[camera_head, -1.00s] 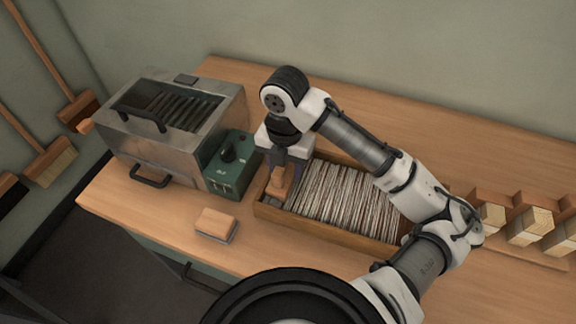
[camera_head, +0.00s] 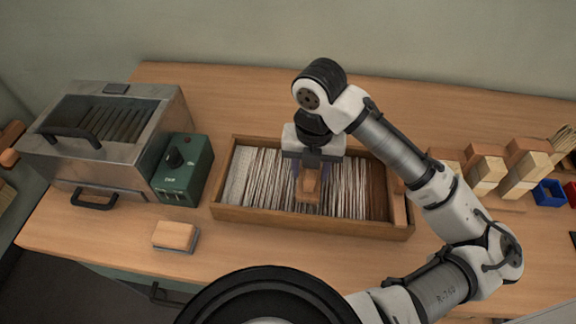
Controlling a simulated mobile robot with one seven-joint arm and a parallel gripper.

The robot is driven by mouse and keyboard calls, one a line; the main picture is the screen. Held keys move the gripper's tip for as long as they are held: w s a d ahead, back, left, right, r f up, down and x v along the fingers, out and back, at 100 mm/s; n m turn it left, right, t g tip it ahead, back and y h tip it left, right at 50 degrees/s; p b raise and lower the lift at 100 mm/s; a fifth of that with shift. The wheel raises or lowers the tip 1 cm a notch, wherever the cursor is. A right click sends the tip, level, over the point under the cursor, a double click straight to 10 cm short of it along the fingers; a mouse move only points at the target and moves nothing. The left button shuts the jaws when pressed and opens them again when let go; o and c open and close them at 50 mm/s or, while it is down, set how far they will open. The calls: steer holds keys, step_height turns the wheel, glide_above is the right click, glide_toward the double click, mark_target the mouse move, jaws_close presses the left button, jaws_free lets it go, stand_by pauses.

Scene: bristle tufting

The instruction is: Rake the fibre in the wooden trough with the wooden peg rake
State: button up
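The wooden trough (camera_head: 285,223) lies lengthwise on the bench, filled with pale and dark streaked fibre (camera_head: 255,178). A brown strip without pale fibre shows near its right end. My gripper (camera_head: 310,172) points down over the middle of the trough. It is shut on a small wooden piece, apparently the peg rake (camera_head: 309,188), held at or just above the fibre. Any pegs are hidden, and I cannot tell whether they touch the fibre.
A metal machine (camera_head: 110,140) with a green control box (camera_head: 184,170) stands left of the trough. A wooden brush-like block (camera_head: 175,235) lies at the front left. Wooden blocks in a rack (camera_head: 487,170) and a blue bin (camera_head: 549,192) stand at right. The bench behind the trough is clear.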

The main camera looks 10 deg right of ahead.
steer(key=s+d, duration=0.1)
steer(key=d, duration=0.3)
steer(key=s+d+b, duration=0.1)
steer(key=d, duration=0.3)
steer(key=s+d+b, duration=0.1)
steer(key=s+d, duration=0.1)
steer(key=d, duration=0.2)
steer(key=shift+w+a+p, duration=0.2)
steer(key=shift+w+a, duration=0.1)
steer(key=shift+a, duration=0.55)
steer(key=shift+w+a+p, duration=0.15)
steer(key=shift+w+a, duration=0.1)
steer(key=shift+a, duration=0.55)
steer(key=shift+s+d+b, duration=0.15)
steer(key=shift+s+d, duration=0.15)
steer(key=shift+d, duration=0.6)
steer(key=shift+s+d+b, duration=0.15)
steer(key=shift+s+d, duration=0.1)
steer(key=shift+d, duration=0.6)
steer(key=w+a+p, duration=0.1)
steer(key=w+a, duration=0.2)
steer(key=a, duration=0.6)
steer(key=w+a+p, duration=0.2)
steer(key=a, duration=0.7)
steer(key=w+a+p, duration=0.2)
steer(key=w+a, duration=0.1)
steer(key=a, duration=0.5)
steer(key=shift+w+a+r, duration=0.1)
steer(key=shift+w+a, duration=0.2)
steer(key=shift+a, duration=0.1)
